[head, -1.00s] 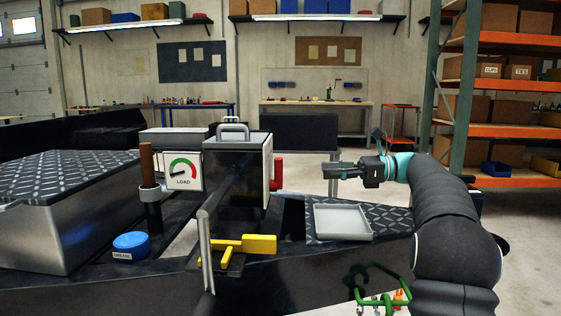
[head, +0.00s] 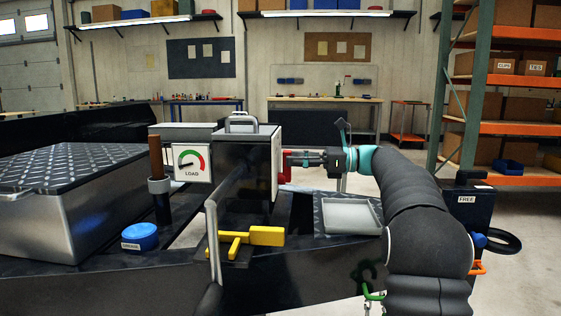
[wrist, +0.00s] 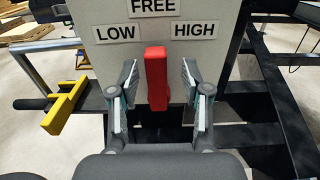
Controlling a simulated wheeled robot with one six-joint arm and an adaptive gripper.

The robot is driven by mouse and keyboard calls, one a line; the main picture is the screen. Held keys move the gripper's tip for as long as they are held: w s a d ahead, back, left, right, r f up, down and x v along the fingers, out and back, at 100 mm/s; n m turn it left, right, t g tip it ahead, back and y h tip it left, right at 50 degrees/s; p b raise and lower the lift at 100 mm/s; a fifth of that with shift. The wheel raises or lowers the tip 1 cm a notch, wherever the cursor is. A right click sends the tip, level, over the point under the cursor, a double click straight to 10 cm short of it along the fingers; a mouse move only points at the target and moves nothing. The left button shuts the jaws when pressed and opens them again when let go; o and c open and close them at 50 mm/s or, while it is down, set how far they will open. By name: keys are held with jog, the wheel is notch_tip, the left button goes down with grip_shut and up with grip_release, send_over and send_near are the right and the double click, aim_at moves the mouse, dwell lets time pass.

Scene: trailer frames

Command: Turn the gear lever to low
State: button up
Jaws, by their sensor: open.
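The red gear lever (wrist: 157,78) points straight up on the side of the winch box (wrist: 115,65). FREE (wrist: 153,7) is above it, LOW (wrist: 116,33) to its upper left and HIGH (wrist: 194,30) to its upper right. My gripper (wrist: 159,82) is open, with one finger on each side of the lever and a visible gap at each. In the head view my gripper (head: 300,158) reaches in from the right to the lever (head: 285,168), which is partly hidden.
A yellow-handled crank (head: 262,236) is in front of the winch box, and shows at left in the wrist view (wrist: 64,107). A load gauge (head: 192,163) stands left of the box. A grey tray (head: 350,215) lies below my arm. An orange shelf rack (head: 520,128) stands at right.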

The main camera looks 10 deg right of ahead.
jog(key=shift+w+a, duration=0.2)
jog(key=shift+a, duration=0.45)
